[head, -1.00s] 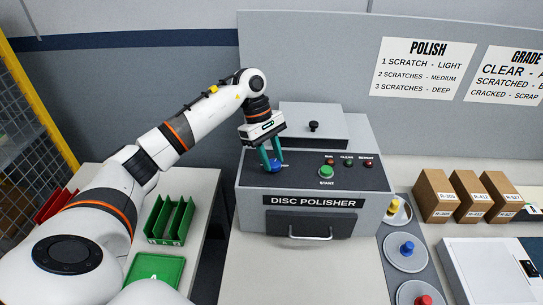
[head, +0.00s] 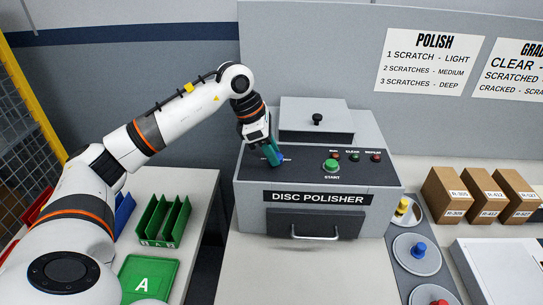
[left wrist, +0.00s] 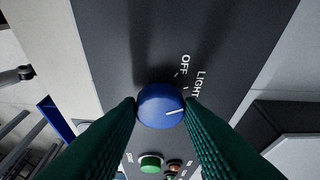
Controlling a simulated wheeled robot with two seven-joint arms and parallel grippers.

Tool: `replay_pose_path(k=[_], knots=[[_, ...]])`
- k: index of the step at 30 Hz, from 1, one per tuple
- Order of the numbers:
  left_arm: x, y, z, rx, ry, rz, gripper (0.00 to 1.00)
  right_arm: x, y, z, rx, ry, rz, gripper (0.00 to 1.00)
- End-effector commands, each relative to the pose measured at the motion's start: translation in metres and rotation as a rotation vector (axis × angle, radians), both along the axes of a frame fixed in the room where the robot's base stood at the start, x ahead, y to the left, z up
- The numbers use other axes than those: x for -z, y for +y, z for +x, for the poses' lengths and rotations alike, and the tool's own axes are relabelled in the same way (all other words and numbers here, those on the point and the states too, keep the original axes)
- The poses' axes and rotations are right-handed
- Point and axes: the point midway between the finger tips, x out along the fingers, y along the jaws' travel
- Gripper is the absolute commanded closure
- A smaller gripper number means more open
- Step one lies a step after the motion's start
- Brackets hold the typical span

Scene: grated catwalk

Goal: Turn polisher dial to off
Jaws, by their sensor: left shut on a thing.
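The disc polisher (head: 318,222) is a grey machine with a dark sloped panel. Its blue dial (left wrist: 158,104) sits on the panel, and a small part of it shows in the head view (head: 281,160). The dial's white pointer line aims right in the left wrist view, past the LIGHT label and away from the OFF label (left wrist: 184,65). My left gripper (head: 272,157) is shut on the dial, with a green finger on each side in the left wrist view (left wrist: 162,104). Other dial labels are hidden by the fingers. My right gripper is not in view.
A green START button (head: 330,165) and several small lamps lie right of the dial. The polisher's lid (head: 316,120) stands behind, its drawer handle (head: 315,232) in front. Green bins (head: 165,222) are left; discs with coloured knobs (head: 416,254) and cardboard boxes (head: 447,195) are right.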

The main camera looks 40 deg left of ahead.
Motion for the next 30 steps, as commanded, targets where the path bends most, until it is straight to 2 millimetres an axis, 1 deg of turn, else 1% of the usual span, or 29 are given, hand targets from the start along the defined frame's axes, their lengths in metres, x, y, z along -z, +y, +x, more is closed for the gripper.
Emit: replay_pose_path(k=[1,3,9,16,22,30], knots=[[0.001,0.0,0.0,-0.043,-0.006,0.0,0.9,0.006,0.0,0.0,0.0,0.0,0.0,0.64],[0.001,0.0,0.0,-0.109,-0.007,0.0,0.9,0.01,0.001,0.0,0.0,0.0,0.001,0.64],[0.0,-0.002,-0.001,-0.287,-0.008,-0.002,0.9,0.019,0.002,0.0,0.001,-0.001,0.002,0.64],[-0.001,-0.003,-0.002,-0.454,-0.006,-0.001,0.9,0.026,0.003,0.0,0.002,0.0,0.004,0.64],[-0.002,-0.003,-0.002,-0.548,-0.007,-0.002,0.9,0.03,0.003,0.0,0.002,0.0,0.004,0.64],[-0.002,-0.003,-0.002,-0.604,-0.005,-0.002,0.9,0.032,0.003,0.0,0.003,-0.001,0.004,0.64]])
